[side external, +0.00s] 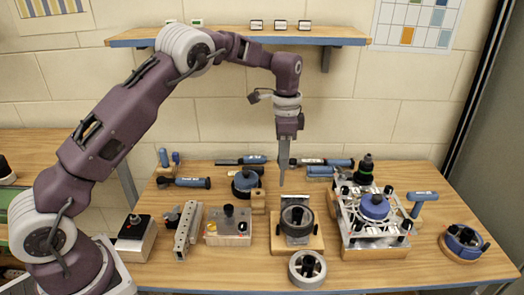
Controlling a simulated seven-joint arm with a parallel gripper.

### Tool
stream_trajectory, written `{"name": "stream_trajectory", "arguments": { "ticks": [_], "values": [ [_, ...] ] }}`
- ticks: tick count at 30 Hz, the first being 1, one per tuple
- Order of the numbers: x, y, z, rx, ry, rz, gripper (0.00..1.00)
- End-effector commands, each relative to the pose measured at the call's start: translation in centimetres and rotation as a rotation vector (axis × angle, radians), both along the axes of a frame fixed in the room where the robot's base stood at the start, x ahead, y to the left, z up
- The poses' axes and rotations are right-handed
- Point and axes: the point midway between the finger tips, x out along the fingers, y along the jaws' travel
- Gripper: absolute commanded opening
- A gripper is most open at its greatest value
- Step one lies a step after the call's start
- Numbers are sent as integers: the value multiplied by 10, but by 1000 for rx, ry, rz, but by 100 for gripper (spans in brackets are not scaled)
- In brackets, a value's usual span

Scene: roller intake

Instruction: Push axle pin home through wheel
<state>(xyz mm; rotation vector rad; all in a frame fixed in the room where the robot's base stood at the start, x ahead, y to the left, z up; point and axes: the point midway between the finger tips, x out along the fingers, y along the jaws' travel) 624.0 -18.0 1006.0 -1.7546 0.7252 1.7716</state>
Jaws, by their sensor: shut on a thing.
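My gripper (283,165) points straight down above the middle of the bench, with its jaws shut on a slim grey piece (281,181). This looks like the axle pin, but it is too small to make out clearly. A dark grey wheel (297,218) sits in a metal fixture on a wooden block (284,247). The piece's lower end is above and slightly left of this wheel in the picture, apart from it. Any hole in the wheel is hard to see from here. A lighter grey wheel (307,268) lies in front of the block.
A metal plate fixture (375,240) with a blue-topped hub stands to the right. A blue wheel (464,241) lies at the far right. A metal box (228,228) and slotted rail (187,232) stand left. Blue-handled tools (325,163) lie behind. A shelf (240,36) hangs above.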

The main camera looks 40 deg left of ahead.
Motion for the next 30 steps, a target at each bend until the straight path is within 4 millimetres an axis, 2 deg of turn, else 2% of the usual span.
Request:
{"name": "stream_trajectory", "arguments": {
  "ticks": [1,3,7,11,24,30],
  "values": [
    [1,-20,5,2,-3,-8,6],
    [0,-42,10,1,-5,-8,6],
    [-2,-65,16,-2,-8,-7,6],
    [-2,-68,10,-4,-6,-4,6],
    [-3,-67,-43,-4,-5,-4,6],
    [-2,-67,-42,-4,-8,-4,6]
  ]
}}
